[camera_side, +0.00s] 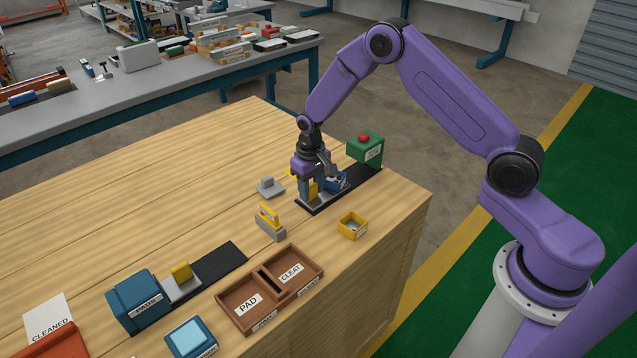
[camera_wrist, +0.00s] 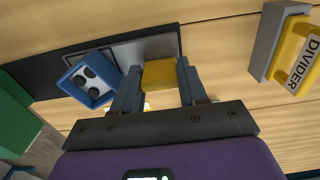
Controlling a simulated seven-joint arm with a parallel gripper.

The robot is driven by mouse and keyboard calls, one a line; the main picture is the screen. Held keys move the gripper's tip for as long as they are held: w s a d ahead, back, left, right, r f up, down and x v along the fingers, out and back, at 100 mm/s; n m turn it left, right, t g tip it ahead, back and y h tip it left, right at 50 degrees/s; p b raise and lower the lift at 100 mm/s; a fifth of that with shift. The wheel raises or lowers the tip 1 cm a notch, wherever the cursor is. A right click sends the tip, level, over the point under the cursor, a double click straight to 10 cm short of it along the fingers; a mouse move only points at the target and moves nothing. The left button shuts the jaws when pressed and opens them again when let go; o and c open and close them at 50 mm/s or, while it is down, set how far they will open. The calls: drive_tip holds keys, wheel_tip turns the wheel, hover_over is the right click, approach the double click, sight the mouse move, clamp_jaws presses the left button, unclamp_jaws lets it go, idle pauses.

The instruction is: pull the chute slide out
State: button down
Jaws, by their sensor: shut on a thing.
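My gripper (camera_side: 308,192) is down at the black base plate (camera_side: 312,207) near the right end of the bench. Its blue fingers (camera_wrist: 158,92) are shut on a yellow block (camera_wrist: 160,73), which stands at a grey plate (camera_wrist: 135,52) on that base. A small blue holder (camera_wrist: 90,80) with dark round pieces sits beside the fingers. A second station has a blue housing (camera_side: 137,301) with an unreadable label, and a grey slide (camera_side: 184,287) with a yellow grip (camera_side: 181,271) on a black strip (camera_side: 222,260). I cannot tell which slide is the chute's.
A green box (camera_side: 366,148) with a red button stands behind the gripped block. A yellow-handled divider (camera_side: 269,222), also in the wrist view (camera_wrist: 292,52), a yellow bin (camera_side: 352,226) and a brown PAD and CLEAT tray (camera_side: 268,290) stand nearby. The bench's left middle is clear.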

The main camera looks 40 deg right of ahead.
drive_tip(key=shift+a, duration=0.4)
drive_tip(key=c, duration=0.6)
unclamp_jaws()
drive_tip(key=shift+d, duration=0.1)
drive_tip(key=shift+r, duration=0.15)
drive_tip(key=shift+r, duration=0.35)
wheel_tip(320, 180, up, 16)
drive_tip(key=shift+r, duration=0.25)
